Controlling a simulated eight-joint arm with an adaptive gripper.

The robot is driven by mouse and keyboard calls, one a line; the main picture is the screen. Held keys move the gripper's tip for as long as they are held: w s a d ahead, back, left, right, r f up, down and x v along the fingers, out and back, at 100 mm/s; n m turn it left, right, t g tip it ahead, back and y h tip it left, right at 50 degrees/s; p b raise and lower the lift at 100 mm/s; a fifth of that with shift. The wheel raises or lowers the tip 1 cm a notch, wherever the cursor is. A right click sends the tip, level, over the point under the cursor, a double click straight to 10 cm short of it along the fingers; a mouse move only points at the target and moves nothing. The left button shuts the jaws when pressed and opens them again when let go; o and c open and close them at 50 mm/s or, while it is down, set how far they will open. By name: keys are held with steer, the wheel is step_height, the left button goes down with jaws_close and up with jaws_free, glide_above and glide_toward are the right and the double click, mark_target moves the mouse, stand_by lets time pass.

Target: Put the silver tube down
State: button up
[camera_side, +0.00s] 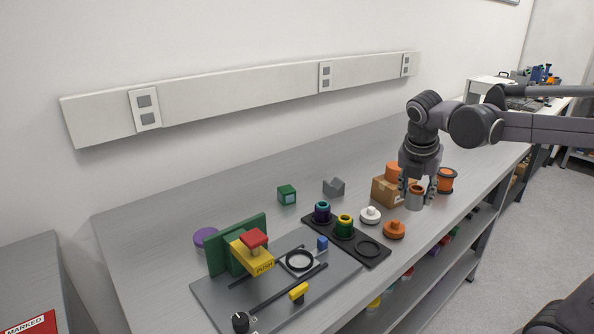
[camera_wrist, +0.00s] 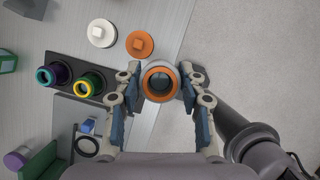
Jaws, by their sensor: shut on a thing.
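The silver tube (camera_side: 414,200) has an orange rim at its top end. My gripper (camera_side: 417,187) is shut on it and holds it upright near the front edge of the bench. In the wrist view, the tube (camera_wrist: 160,96) shows end-on between the two fingers of my gripper (camera_wrist: 160,76), with bench edge and floor behind it. A black rack (camera_side: 352,236) lies on the bench to the left. It bears a teal and purple tube (camera_side: 322,212) and a yellow and green tube (camera_side: 344,226). Its front-right ring place (camera_side: 369,247) is empty.
A white knobbed disc (camera_side: 370,215) and an orange one (camera_side: 394,230) lie between rack and gripper. A cardboard box (camera_side: 383,192) and an orange spool (camera_side: 446,180) stand near the gripper. A grey plate fixture (camera_side: 215,297) with a black ring (camera_side: 299,261) lies left.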

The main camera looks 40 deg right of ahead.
steer(key=w+a+r+n+t+y, duration=0.1)
steer(key=w+a+n+t+y, duration=0.2)
steer(key=w+a+n, duration=1.55)
steer(key=w+a+f, duration=0.3)
steer(key=w+a, duration=0.1)
steer(key=a, duration=0.5)
steer(key=w+a+f+m+y, duration=0.1)
steer(key=w+a+f, duration=0.2)
steer(key=a, duration=0.7)
steer(key=w+a+f+y, duration=0.1)
steer(key=w+a+f, duration=0.2)
steer(key=a, duration=0.7)
steer(key=shift+w+a+m, duration=0.15)
steer(key=shift+w+m, duration=0.1)
steer(key=shift+w, duration=1.15)
steer(key=shift+a+f, duration=0.2)
steer(key=shift+f, duration=1.95)
steer(key=shift+f, duration=0.1)
steer(key=o, duration=1.2)
